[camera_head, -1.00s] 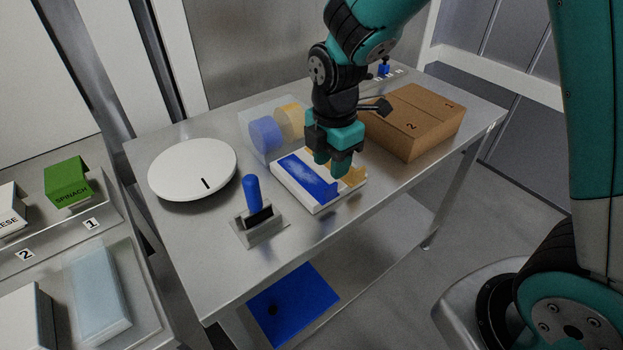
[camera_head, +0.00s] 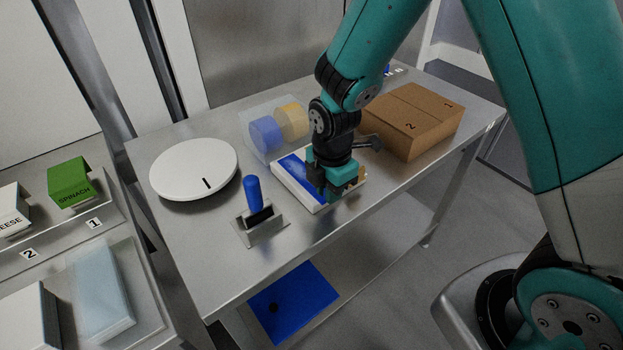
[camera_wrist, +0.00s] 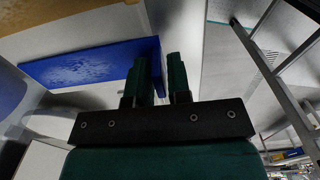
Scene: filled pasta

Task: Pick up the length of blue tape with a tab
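The blue tape (camera_head: 296,164) lies as a flat strip along a white block on the steel table, with an orange-yellow strip beside it. In the wrist view the blue tape (camera_wrist: 85,62) runs toward my fingers, and its end reaches in at the left finger. My gripper (camera_head: 333,196) is low over the front edge of the white block (camera_head: 290,190). In the wrist view my gripper (camera_wrist: 159,72) has its two fingers apart with a narrow gap. The near part of the tape is hidden behind my gripper in the head view.
A cardboard box (camera_head: 412,120) stands close on the right. A clear holder with blue and yellow rolls (camera_head: 268,132) is behind the block. A blue-handled tool (camera_head: 254,196) in its stand and a round white scale (camera_head: 193,169) are to the left. The front table strip is free.

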